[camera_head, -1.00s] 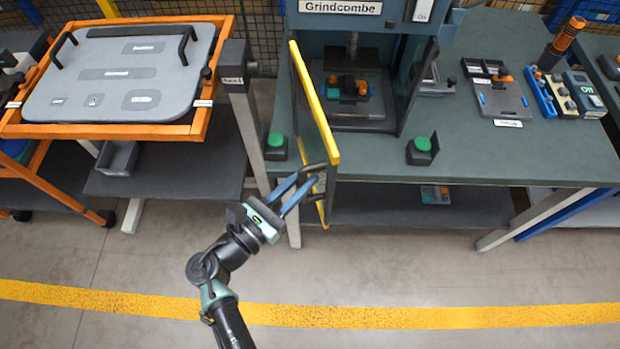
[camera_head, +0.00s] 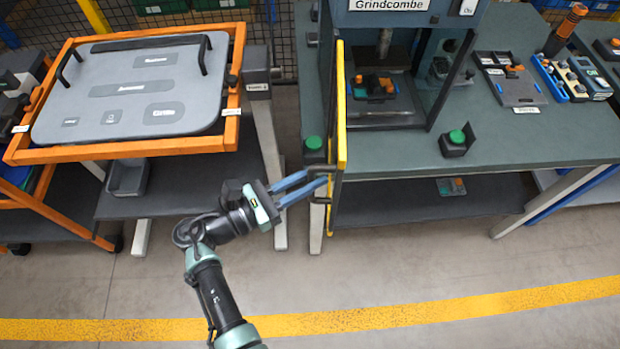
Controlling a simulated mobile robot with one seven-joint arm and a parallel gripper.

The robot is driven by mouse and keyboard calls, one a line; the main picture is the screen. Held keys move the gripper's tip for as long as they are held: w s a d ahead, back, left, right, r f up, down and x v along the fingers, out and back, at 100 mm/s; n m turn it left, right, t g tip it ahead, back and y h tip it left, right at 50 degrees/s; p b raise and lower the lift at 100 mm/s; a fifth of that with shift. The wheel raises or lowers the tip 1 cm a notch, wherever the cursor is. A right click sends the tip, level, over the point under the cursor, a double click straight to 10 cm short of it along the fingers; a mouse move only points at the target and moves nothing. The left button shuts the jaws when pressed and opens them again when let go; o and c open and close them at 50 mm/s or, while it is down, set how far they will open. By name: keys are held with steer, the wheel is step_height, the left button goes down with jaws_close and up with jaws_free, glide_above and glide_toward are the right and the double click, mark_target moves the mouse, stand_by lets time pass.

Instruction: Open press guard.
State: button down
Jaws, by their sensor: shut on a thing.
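The press guard (camera_head: 341,110) is a yellow-edged panel hinged at the left front of the press (camera_head: 385,70). It stands swung open, nearly edge-on to me, leaving the press front uncovered. Its dark handle (camera_head: 328,169) sticks out to the left at its near end. My gripper (camera_head: 320,182) reaches in from the left, and its blue fingers are shut on the handle. The fingertips partly hide the grip.
Green buttons (camera_head: 314,143) and (camera_head: 456,137) flank the press on the green bench (camera_head: 540,145). An orange-framed cart (camera_head: 130,150) with a grey panel stands left, close to my arm. The floor in front is clear, with a yellow line (camera_head: 440,306).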

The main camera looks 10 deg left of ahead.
steer(key=shift+w+r, duration=0.2)
steer(key=shift+r, duration=0.05)
steer(key=c, duration=1.1)
jaws_free()
steer(key=o, duration=0.3)
steer(key=shift+f, duration=0.2)
steer(key=shift+s, duration=0.1)
steer(key=b+v, duration=0.3)
steer(key=v, duration=0.9)
steer(key=shift+s+a, duration=0.2)
steer(key=shift+a, duration=0.15)
